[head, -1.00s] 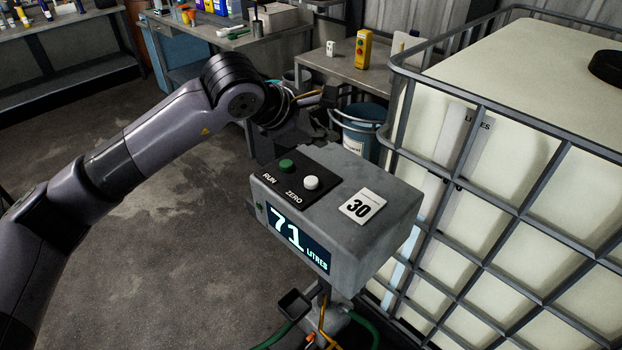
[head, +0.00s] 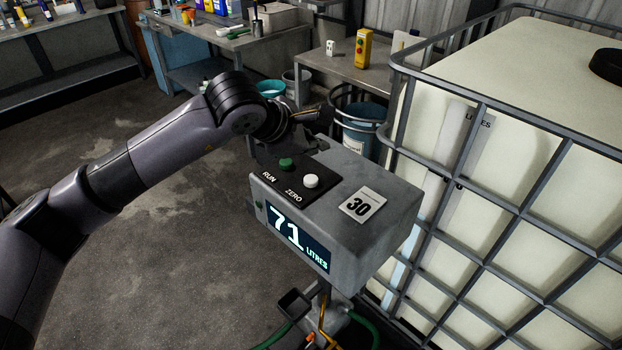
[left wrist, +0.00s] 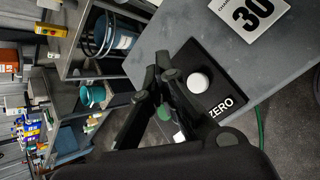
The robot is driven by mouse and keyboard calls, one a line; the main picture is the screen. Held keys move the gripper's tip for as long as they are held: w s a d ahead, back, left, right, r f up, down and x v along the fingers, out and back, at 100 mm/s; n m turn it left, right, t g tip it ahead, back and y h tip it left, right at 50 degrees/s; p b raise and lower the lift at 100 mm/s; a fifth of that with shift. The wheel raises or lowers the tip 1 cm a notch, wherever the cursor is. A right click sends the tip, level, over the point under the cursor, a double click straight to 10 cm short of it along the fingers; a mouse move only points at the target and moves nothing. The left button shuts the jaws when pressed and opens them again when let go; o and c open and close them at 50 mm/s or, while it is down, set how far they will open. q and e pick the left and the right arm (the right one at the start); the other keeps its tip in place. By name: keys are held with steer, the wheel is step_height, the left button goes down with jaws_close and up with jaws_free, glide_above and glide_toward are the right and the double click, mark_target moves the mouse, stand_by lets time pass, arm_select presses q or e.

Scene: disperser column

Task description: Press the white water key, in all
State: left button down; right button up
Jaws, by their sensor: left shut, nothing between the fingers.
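A grey meter box (head: 385,225) shows "71 LITRES" on its lit display (head: 297,238). On its black top panel are a white round button (head: 311,181) marked ZERO and a green button (head: 286,164) marked RUN. My left gripper (head: 287,148) is at the far left edge of the box, close to the green button. In the left wrist view, the shut, empty fingers (left wrist: 163,72) appear beside the white button (left wrist: 197,83), and the green button (left wrist: 164,112) shows between the finger links. I cannot tell the fingertips' height above the panel. My right gripper is not in view.
A card reading 30 (head: 362,205) lies on the box top. A caged pale tank (head: 530,110) stands close on the right. A blue bucket (head: 358,142) and a bench (head: 375,75) with a yellow control box (head: 363,48) are behind. Floor at left is clear.

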arm_select(q)
steer(key=b, duration=0.3)
glide_above(313, 181)
step_height(313, 181, down, 4)
steer(key=shift+f, duration=0.2)
steer(key=shift+w+f, duration=0.1)
steer(key=shift+f, duration=0.25)
steer(key=shift+r, duration=0.1)
stand_by(0.6)
steer(key=shift+f+b, duration=0.45)
steer(key=shift+b, duration=0.55)
